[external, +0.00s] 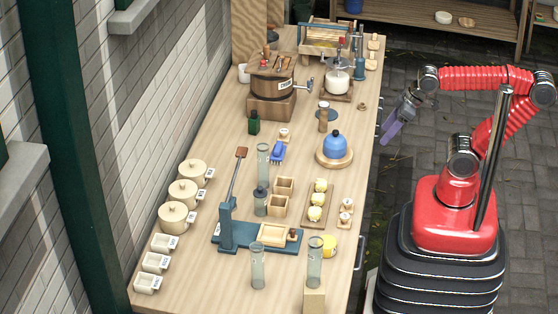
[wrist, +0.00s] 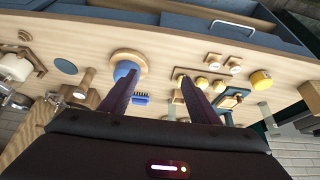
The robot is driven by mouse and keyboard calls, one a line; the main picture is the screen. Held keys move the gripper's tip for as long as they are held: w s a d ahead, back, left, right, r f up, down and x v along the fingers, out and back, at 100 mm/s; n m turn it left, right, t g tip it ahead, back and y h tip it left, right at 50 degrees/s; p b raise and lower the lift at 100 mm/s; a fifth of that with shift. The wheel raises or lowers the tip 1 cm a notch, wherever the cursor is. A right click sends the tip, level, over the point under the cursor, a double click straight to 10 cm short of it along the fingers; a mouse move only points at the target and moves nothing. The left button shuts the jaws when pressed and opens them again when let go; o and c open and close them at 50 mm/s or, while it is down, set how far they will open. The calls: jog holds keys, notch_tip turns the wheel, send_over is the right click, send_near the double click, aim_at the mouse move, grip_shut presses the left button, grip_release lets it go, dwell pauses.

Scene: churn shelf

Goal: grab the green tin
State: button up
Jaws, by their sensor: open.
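The green tin (external: 254,122) is a small dark green container with a narrower top. It stands upright on the wooden bench, in front of the wooden churn and left of the blue round pot. I cannot make it out in the wrist view; my gripper body covers the lower part of that picture. My gripper (external: 386,138) is open and empty. It hangs in the air off the bench's right edge, well to the right of the tin. Its two purple fingers stand apart in the wrist view (wrist: 157,75).
The bench (external: 225,140) is crowded. The blue pot (external: 335,145) on its round board stands between my gripper and the tin. A blue brush (external: 277,152), a tall glass cylinder (external: 263,160) and the churn (external: 272,92) are near the tin. A yellow tin (external: 329,245) stands nearer the front.

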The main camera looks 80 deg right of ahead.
jog(key=shift+w, duration=0.1)
jog(key=w+d+r+m+t+h, duration=0.15)
jog(key=w+d, duration=0.25)
jog(key=w, duration=1.1)
jog(key=w+d+f+t, duration=0.2)
jog(key=w+d+f, duration=0.1)
jog(key=w, duration=0.6)
jog(key=w+d+f+t, duration=0.2)
jog(key=w+d, duration=0.4)
jog(key=w, duration=0.3)
jog(key=w+d+f+t+h, duration=0.1)
jog(key=w+d+f+t, duration=0.1)
jog(key=w+d, duration=0.3)
jog(key=w+f, duration=0.1)
jog(key=w, duration=0.2)
jog(key=shift+w+d+f+m+t, duration=0.15)
jog(key=shift+w+f+m+t, duration=0.2)
jog(key=shift+w+f, duration=0.05)
jog(key=shift+f, duration=0.1)
send_near(258, 124)
jog(key=shift+x, duration=1.15)
jog(key=shift+w+d+f, duration=0.1)
jog(key=shift+w+f, duration=0.05)
jog(key=shift+w, duration=0.05)
jog(key=shift+x, duration=1)
